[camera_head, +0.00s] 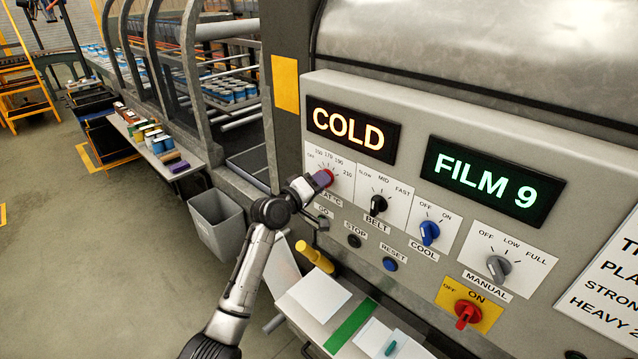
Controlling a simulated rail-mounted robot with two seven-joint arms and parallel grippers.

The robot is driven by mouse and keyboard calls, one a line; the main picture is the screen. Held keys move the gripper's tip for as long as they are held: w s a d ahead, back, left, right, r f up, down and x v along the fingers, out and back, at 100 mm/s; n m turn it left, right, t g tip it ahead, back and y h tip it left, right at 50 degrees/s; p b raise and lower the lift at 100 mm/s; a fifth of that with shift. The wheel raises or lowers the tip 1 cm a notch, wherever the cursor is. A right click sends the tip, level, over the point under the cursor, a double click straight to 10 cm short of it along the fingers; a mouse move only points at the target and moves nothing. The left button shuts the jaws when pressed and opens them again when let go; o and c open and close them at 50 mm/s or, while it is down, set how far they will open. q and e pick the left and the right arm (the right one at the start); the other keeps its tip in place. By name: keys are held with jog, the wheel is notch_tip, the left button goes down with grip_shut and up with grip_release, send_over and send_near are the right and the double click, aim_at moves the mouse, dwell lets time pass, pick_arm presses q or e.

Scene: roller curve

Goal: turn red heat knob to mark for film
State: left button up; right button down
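The red heat knob (324,178) sits on a white dial plate (343,163) at the left of the machine's grey panel. Its dial has an off mark and numbers up to 210. My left gripper (316,183) is at the knob and covers part of it. Whether its fingers touch or grip the knob is hard to tell, and the pointer's setting is hidden. One display (352,131) reads COLD in orange. Another display (491,182) reads FILM 9 in green. My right gripper is not in view.
Right of the heat knob are the black belt knob (378,205), blue cool knob (429,232), grey manual knob (498,267) and red switch (467,312). A yellow handle (315,256) sticks out below. A grey bin (218,224) stands at left.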

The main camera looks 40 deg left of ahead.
pick_arm(q)
grip_shut()
jog(key=shift+a+m+p, duration=0.2)
jog(key=shift+m+p, duration=0.2)
jog(key=shift+m, duration=8.4)
